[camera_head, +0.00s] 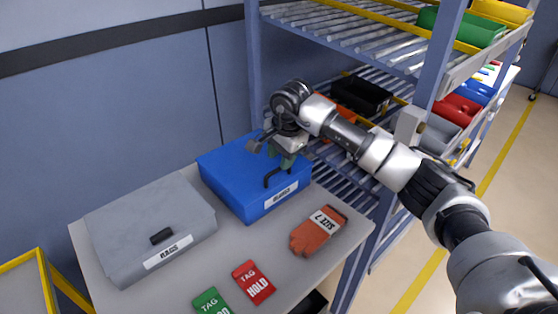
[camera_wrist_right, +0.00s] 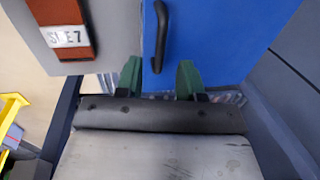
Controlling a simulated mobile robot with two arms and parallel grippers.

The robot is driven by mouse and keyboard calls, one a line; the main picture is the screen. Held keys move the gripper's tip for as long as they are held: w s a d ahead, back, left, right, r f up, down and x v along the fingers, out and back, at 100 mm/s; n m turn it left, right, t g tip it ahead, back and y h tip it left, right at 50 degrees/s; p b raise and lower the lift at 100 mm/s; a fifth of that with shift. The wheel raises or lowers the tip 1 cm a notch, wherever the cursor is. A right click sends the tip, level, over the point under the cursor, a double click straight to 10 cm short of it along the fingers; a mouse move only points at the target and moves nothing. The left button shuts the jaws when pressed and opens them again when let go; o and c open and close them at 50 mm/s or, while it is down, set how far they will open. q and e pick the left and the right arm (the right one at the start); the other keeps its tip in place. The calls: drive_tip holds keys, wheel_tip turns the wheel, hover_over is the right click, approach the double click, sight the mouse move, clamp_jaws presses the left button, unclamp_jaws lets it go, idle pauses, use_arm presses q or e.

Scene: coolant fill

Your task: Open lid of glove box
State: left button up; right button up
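The glove box (camera_head: 228,168) is a blue box with a closed lid, a label on its front and a black handle (camera_head: 277,176). It stands at the back right of the grey table. My right gripper (camera_head: 287,160) is over the box's right part, just behind the handle in the head view. In the right wrist view its green fingertips (camera_wrist_right: 158,78) are apart with nothing between them. The handle (camera_wrist_right: 160,35) there lies ahead of the gap, over the blue lid (camera_wrist_right: 215,35); I cannot tell if they touch. My left gripper is not in view.
A grey rags box (camera_head: 140,215) stands left of the blue box. An orange glove (camera_head: 318,232), a red tag (camera_head: 253,282) and a green tag (camera_head: 211,303) lie in front. A rack (camera_head: 433,60) with coloured bins stands close behind on the right.

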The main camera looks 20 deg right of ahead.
drive_tip(key=shift+w+a+f, duration=0.1)
drive_tip(key=shift+w+f, duration=0.05)
drive_tip(key=shift+f, duration=0.7)
drive_tip(key=shift+w+a+f, duration=0.1)
drive_tip(key=shift+w+f, duration=0.05)
drive_tip(key=shift+f, duration=0.65)
clamp_jaws()
